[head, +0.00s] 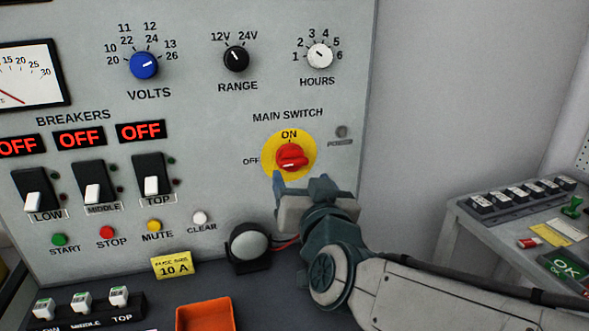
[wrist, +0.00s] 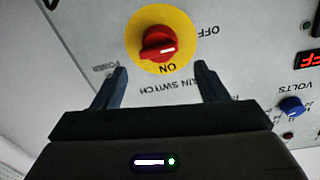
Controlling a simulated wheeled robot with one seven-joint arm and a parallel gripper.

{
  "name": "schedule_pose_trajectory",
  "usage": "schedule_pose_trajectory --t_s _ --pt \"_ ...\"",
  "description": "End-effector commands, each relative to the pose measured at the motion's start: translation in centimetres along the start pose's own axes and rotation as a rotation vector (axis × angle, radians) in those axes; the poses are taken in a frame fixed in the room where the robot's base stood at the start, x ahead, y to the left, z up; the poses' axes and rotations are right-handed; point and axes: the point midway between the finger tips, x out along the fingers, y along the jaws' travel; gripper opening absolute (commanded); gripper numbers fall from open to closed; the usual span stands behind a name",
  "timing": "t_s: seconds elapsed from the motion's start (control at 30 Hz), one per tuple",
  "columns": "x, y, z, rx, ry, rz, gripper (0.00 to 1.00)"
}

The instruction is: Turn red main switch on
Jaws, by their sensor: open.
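The red main switch knob (head: 290,157) sits on a yellow disc (head: 269,143) at the panel's lower right, with ON above it and OFF to its left. Its grip lies roughly level, toward the OFF side. In the wrist view the panel appears upside down; the red knob (wrist: 158,43) shows a white mark on its right, on the OFF side. My gripper (head: 297,181) is just below and in front of the knob in the head view. In the wrist view my gripper's (wrist: 160,68) two fingers are spread and empty, one on each side of the knob's line, apart from it.
The POWER lamp (head: 342,131) right of the switch is dark. Three breakers (head: 93,180) at left show red OFF displays. A round black-rimmed lamp (head: 249,245) and an orange tray (head: 206,314) are below. A side bench (head: 470,222) stands at right.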

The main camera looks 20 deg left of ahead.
Motion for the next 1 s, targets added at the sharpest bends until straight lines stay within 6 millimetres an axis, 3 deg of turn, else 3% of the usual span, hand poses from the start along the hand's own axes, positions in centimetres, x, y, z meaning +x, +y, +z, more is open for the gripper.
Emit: schedule_pose_trajectory --t_s 0.2,0.4,0.87,1.0 --pt "3.9 0.1 0.2 0.0 0.0 0.001 0.67" --pt "6.3 0.0 0.1 0.0 0.0 0.0 0.67" --pt "7.5 0.1 -0.1 0.0 0.001 0.001 0.67" --pt "7.4 0.1 -0.1 0.0 0.001 0.001 0.31"
